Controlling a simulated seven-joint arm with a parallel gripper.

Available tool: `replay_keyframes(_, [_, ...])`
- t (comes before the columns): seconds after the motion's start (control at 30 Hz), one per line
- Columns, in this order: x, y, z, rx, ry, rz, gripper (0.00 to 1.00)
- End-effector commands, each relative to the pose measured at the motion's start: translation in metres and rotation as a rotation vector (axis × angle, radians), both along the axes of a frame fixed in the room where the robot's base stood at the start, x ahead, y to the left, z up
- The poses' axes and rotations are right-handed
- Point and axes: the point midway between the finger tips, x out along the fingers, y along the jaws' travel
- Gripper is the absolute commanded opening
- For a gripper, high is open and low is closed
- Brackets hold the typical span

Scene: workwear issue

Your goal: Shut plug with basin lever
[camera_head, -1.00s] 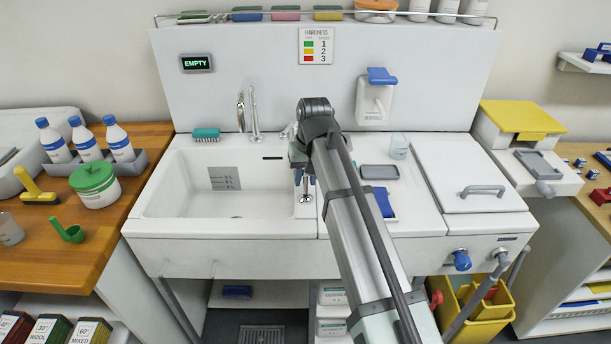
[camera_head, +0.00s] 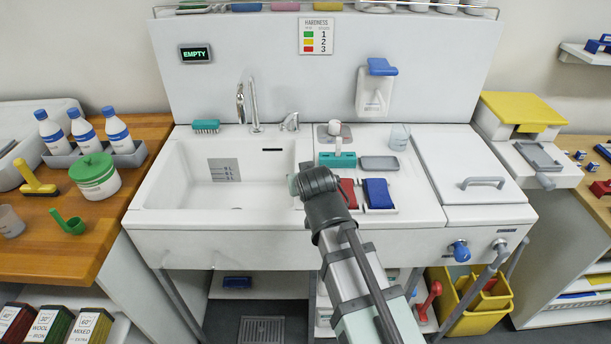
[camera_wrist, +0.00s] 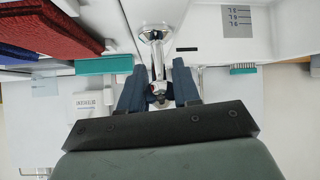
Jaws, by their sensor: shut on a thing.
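A chrome lever (camera_wrist: 157,48) with a round plate shows in the wrist view between the dark blue fingers of my gripper (camera_wrist: 158,76), which is shut on it. In the head view my wrist covers the lever and the fingers, at the right rim of the white basin (camera_head: 150,180). The basin looks empty, and a display (camera_head: 195,56) on the back panel reads EMPTY. The plug and drain cannot be made out in either view.
A chrome tap (camera_head: 254,105) and a small chrome handle (camera_head: 290,122) stand behind the basin.

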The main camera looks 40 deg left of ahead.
Motion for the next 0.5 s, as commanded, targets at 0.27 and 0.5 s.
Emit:
replay_keyframes(0.27, [-0.0035, -0.004, -0.0035, 0.043, -0.044, -0.001, 0.0])
replay_keyframes(0.5, [-0.0034, -0.0038, -0.0036, 0.048, -0.051, -0.001, 0.0])
